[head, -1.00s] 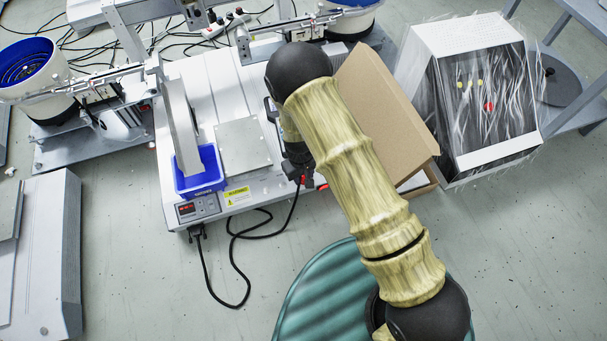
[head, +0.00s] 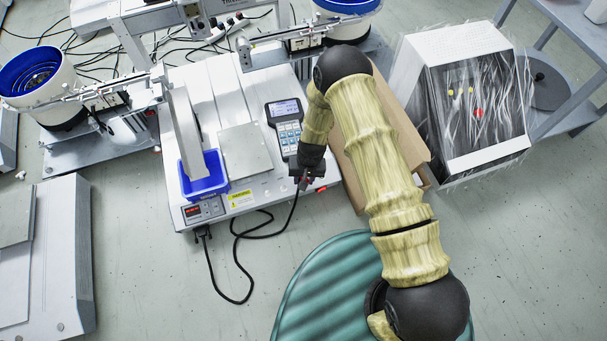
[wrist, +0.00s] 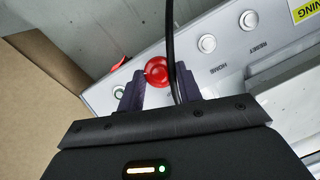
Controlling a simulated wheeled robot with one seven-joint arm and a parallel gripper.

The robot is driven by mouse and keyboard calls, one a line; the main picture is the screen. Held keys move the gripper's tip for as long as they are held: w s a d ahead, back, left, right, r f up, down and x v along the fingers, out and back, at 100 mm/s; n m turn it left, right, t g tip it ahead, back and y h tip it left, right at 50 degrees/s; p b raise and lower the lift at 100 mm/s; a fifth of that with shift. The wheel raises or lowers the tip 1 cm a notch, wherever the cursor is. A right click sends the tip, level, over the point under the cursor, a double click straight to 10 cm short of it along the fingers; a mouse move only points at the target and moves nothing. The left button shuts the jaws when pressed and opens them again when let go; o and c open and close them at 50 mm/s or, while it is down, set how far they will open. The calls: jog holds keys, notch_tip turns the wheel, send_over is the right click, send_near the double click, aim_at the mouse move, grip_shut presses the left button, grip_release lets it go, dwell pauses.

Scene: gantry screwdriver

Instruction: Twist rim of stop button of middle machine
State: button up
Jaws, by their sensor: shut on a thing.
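The middle machine (head: 225,95) is a white gantry unit with its front panel facing me. Its red round stop button (wrist: 157,72) shows in the wrist view on that panel, between the two dark fingers. My gripper (wrist: 158,88) is shut on the button, one finger on each side. A black cable (wrist: 172,45) passes in front of the panel just right of the button. In the head view my gripper (head: 302,182) is at the machine's front right corner, and my wrist hides most of the button there.
White push buttons (wrist: 207,44) sit along the panel. A handheld pendant (head: 286,122) and a blue bin (head: 204,178) are on the machine. An open cardboard box (head: 358,190) stands close on the right. The black cable loops on the floor in front.

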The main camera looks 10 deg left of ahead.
jog(key=shift+d+m+y+p, duration=0.1)
jog(key=shift+m+y+p, duration=0.2)
jog(key=shift+m+p, duration=0.3)
jog(key=o, duration=1)
notch_tip(320, 180, up, 17)
jog(key=d+p, duration=0.2)
jog(key=p, duration=0.6)
jog(key=shift+w+d, duration=0.4)
jog(key=shift+w, duration=0.05)
